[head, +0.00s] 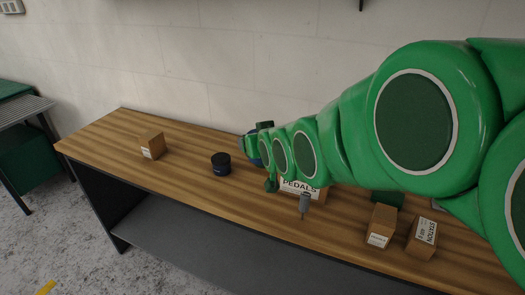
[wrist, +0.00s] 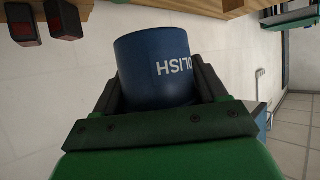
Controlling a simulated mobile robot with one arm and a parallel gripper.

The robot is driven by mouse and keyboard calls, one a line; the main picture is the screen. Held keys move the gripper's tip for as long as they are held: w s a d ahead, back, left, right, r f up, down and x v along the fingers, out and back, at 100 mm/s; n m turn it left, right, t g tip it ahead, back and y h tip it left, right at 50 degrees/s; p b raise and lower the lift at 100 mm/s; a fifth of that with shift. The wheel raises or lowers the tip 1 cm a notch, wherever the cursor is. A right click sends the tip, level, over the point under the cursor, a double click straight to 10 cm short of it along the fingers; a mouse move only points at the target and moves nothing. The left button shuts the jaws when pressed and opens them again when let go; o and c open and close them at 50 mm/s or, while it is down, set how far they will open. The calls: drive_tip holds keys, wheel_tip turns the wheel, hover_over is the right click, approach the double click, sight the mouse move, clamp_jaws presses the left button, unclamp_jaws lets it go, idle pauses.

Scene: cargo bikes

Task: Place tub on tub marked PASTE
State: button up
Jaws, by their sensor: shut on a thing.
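My gripper (wrist: 158,82) is shut on a blue tub (wrist: 152,58) with white lettering that reads "OLISH" in the wrist view, its first part hidden round the curve. In the head view the blue tub (head: 251,149) shows only partly at the end of my green arm, apparently above the bench, and my gripper (head: 264,150) largely hides it. A dark, short round tub (head: 221,164) stands upright on the wooden bench, just left of my gripper and apart from it. Its label is too small to read.
The wooden bench (head: 185,197) has a small cardboard box (head: 152,146) at left. A box marked PEDALS (head: 312,193), a grey tool (head: 305,202) and two cardboard boxes (head: 381,227) (head: 423,238) are at right. Bench surface around the dark tub is clear. A wall stands behind.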

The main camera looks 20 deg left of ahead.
drive_tip(key=w+d+f+m+t+h, duration=0.1)
drive_tip(key=w+f+m+t+h, duration=0.25)
drive_tip(key=w+m+h, duration=0.5)
drive_tip(key=w+a+r+m+g+h, duration=0.1)
drive_tip(key=w+r+m+g+h, duration=0.2)
drive_tip(key=m+h, duration=0.4)
drive_tip(key=shift+w+a+r+m, duration=0.2)
drive_tip(key=shift+w+r+m, duration=0.35)
drive_tip(key=shift+w, duration=0.6)
drive_tip(key=shift+s+a+r+g+h, duration=0.1)
drive_tip(key=shift+a+r+g+h, duration=0.15)
drive_tip(key=shift+h, duration=0.3)
drive_tip(key=shift+w+a+f, duration=1.2)
drive_tip(key=shift+w+f, duration=0.7)
drive_tip(key=shift+f, duration=0.5)
drive_tip(key=shift+w+a+f, duration=1.15)
drive_tip(key=shift+w+f, duration=0.75)
drive_tip(key=shift+f, duration=0.5)
drive_tip(key=shift+w+a+f, duration=1.2)
drive_tip(key=shift+w+f, duration=0.7)
drive_tip(key=shift+f, duration=0.5)
